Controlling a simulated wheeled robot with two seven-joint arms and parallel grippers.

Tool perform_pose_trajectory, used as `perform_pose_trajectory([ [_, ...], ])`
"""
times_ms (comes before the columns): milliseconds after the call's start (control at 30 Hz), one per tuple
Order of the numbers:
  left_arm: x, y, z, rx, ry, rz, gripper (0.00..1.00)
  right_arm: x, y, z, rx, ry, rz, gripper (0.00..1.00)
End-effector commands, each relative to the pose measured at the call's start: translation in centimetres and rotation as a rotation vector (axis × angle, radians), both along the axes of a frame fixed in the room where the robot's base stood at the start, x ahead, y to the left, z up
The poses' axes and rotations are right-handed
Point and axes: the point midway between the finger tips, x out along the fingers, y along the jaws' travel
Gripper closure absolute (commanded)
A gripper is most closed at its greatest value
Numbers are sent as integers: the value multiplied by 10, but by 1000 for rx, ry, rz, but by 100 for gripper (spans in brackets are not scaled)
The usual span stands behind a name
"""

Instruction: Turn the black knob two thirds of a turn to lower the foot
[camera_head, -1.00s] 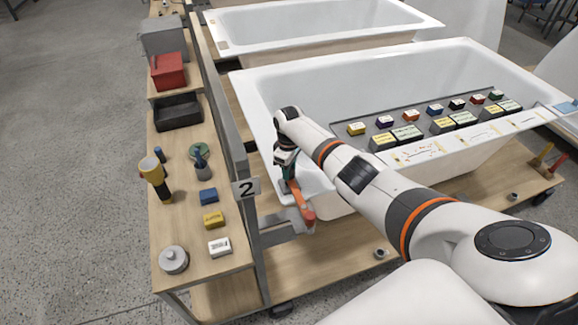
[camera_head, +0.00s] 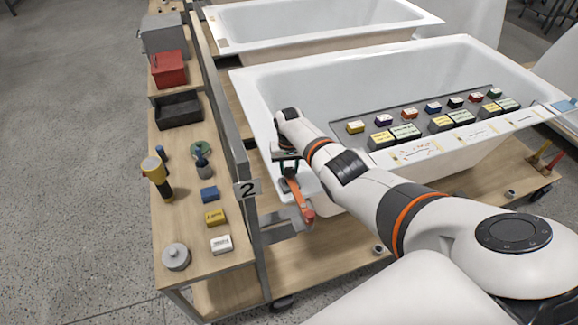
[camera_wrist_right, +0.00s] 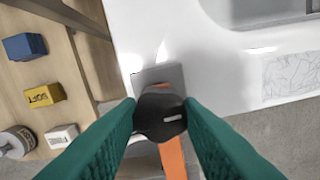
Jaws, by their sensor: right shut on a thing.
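The black knob (camera_wrist_right: 160,118) sits in the middle of the right wrist view, on top of a clamp at the tub's corner. My right gripper (camera_wrist_right: 160,106) has its two green fingers on either side of the knob and is shut on it. In the head view my right gripper (camera_head: 287,168) points down at the near left corner of the white bathtub (camera_head: 262,115); the knob is hidden there. An orange bar (camera_head: 299,200) with a red end sticks out below the gripper. The foot cannot be made out. My left gripper is not in view.
A grey rail with a "2" plate (camera_head: 247,190) stands just left of the gripper. Beyond it, a wooden bench (camera_head: 228,262) holds a yellow flashlight (camera_head: 156,176), small blocks and a grey round tin (camera_head: 175,257). A tray of labelled blocks spans the tub.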

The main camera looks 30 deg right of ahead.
Motion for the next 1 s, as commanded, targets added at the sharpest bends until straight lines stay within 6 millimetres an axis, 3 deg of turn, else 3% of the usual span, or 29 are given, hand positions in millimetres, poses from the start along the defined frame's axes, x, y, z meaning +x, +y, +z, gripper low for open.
perform_pose_trajectory([
  [1000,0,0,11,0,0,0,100,0,0,1,1,-1,-917,90],
])
